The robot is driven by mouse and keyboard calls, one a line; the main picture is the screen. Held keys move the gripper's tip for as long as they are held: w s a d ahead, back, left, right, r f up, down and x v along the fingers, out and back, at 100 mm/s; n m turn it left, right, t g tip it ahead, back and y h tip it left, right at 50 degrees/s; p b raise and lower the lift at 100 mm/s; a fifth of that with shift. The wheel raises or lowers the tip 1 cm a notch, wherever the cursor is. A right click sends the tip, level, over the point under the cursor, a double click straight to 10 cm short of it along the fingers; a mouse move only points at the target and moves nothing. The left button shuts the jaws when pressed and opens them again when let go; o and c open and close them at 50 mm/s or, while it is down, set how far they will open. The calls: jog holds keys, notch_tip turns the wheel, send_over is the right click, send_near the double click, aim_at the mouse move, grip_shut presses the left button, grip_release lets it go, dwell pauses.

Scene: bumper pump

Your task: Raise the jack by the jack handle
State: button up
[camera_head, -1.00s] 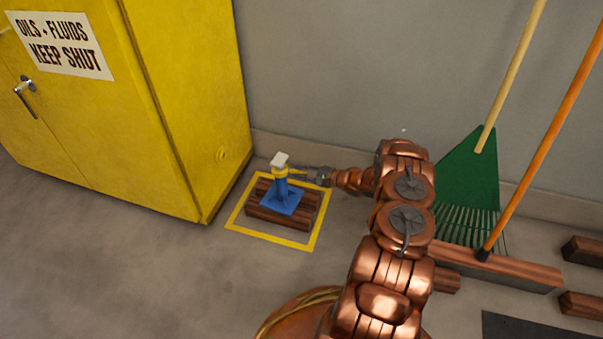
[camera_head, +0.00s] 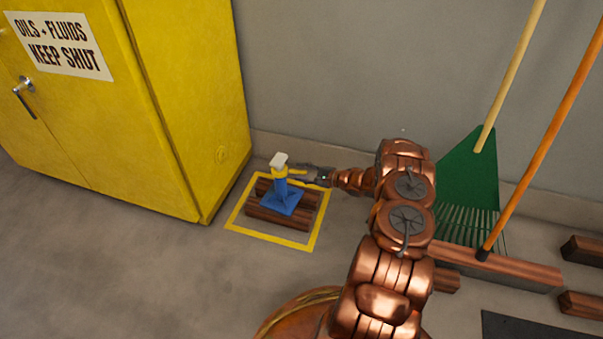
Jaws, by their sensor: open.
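A blue jack (camera_head: 281,200) stands upright on dark wooden blocks (camera_head: 262,217) inside a yellow square marked on the floor. It has a pale block-shaped top (camera_head: 278,160) and a yellow part (camera_head: 281,172) just below it. A short yellow piece, which looks like the jack handle (camera_head: 297,172), sticks out to the right toward my gripper. My gripper (camera_head: 304,172) is open, just right of the jack's upper part, with its fingers at the handle. I cannot tell whether the fingers touch the handle.
A yellow cabinet (camera_head: 190,110) stands close on the left. The grey wall (camera_head: 330,70) is behind. A green rake (camera_head: 470,190), an orange-handled broom (camera_head: 545,135) and wooden blocks (camera_head: 582,252) are on the right. The floor (camera_head: 130,260) at the front left is clear.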

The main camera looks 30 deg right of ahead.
jog(key=v, duration=1.1)
jog(key=shift+s, duration=0.2)
jog(key=shift+d+r, duration=0.1)
jog(key=shift+r, duration=0.05)
